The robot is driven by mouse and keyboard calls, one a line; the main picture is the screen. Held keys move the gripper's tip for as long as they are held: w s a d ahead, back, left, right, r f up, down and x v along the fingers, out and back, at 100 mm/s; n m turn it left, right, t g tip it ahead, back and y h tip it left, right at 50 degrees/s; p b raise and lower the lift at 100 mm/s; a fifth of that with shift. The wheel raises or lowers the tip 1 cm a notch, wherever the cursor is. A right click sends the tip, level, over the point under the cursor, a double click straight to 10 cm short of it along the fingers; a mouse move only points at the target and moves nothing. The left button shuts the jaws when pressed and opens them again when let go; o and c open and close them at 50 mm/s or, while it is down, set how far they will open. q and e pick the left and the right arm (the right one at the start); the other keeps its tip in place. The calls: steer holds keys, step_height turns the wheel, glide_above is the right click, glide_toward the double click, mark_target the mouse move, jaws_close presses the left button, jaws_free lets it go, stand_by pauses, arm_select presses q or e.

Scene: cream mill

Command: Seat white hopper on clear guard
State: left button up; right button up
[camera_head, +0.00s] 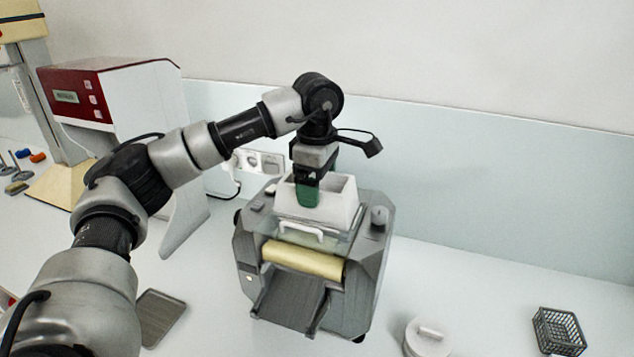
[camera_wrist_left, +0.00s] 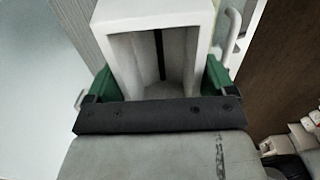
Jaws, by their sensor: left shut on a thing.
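The white hopper (camera_head: 333,203) is an open-topped box and sits upright at the top of the grey mill (camera_head: 361,262). The clear guard (camera_head: 305,238) with a white handle shows just in front of and below it. I cannot tell whether the hopper touches the guard. My left gripper (camera_head: 308,192) comes down from above and is shut on the hopper. In the left wrist view the hopper (camera_wrist_left: 155,50) stands between the green fingers of my left gripper (camera_wrist_left: 158,88), with its hollow inside facing the camera. My right gripper is not in view.
A yellow roller (camera_head: 303,261) lies across the mill's front. A red and white machine (camera_head: 115,95) stands at the left. A grey tray (camera_head: 160,316), a white round lidded piece (camera_head: 427,338) and a dark wire basket (camera_head: 559,331) lie around the mill. The counter to the right is mostly clear.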

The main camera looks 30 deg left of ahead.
arm_select(q)
steer(key=shift+f, duration=0.15)
steer(key=o, duration=0.8)
steer(key=shift+r+b, duration=0.3)
steer(key=shift+r, duration=0.2)
step_height(320, 180, up, 10)
steer(key=shift+f, duration=0.1)
